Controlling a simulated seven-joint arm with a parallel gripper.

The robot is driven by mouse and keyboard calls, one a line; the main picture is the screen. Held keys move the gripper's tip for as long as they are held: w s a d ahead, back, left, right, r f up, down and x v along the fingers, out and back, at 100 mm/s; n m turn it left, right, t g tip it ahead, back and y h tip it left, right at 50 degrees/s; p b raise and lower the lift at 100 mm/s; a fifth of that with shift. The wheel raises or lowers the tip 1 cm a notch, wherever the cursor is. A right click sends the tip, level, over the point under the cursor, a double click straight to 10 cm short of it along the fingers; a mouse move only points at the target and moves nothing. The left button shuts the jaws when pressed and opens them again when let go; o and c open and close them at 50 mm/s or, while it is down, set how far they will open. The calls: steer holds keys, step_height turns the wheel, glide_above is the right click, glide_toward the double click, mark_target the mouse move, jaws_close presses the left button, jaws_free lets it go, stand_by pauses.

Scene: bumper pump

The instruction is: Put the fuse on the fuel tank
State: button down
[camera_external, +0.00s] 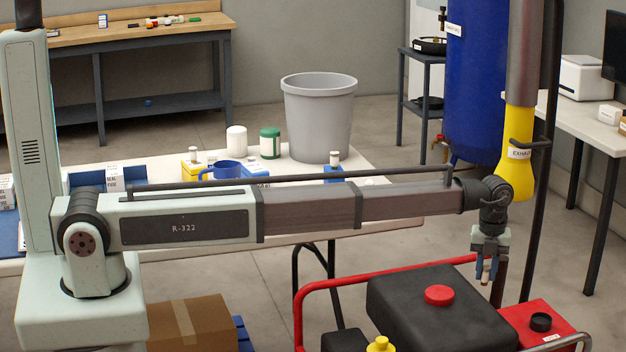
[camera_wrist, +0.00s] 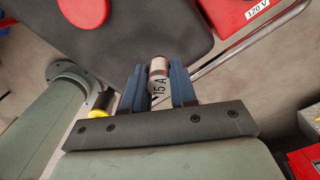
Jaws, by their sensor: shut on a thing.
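The tank has a red cap (camera_external: 439,295) on top. In the wrist view the tank (camera_wrist: 130,40) fills the upper left, with its red cap (camera_wrist: 84,12) at the top edge.
A red tubular frame (camera_external: 385,271) runs along the tank's far side. A red panel with a black knob (camera_external: 540,322) lies right of the tank, and a yellow cap (camera_external: 380,344) in front. A yellow exhaust pipe (camera_external: 517,175) stands close behind my wrist. A white table (camera_external: 385,232) holds a grey bin (camera_external: 319,120).

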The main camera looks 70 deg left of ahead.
steer(key=shift+w+f, duration=0.15)
steer(key=shift+f, duration=4.85)
steer(key=c, duration=0.9)
jaws_free()
steer(key=shift+f, duration=0.15)
step_height(320, 180, up, 12)
steer(key=shift+r, duration=0.2)
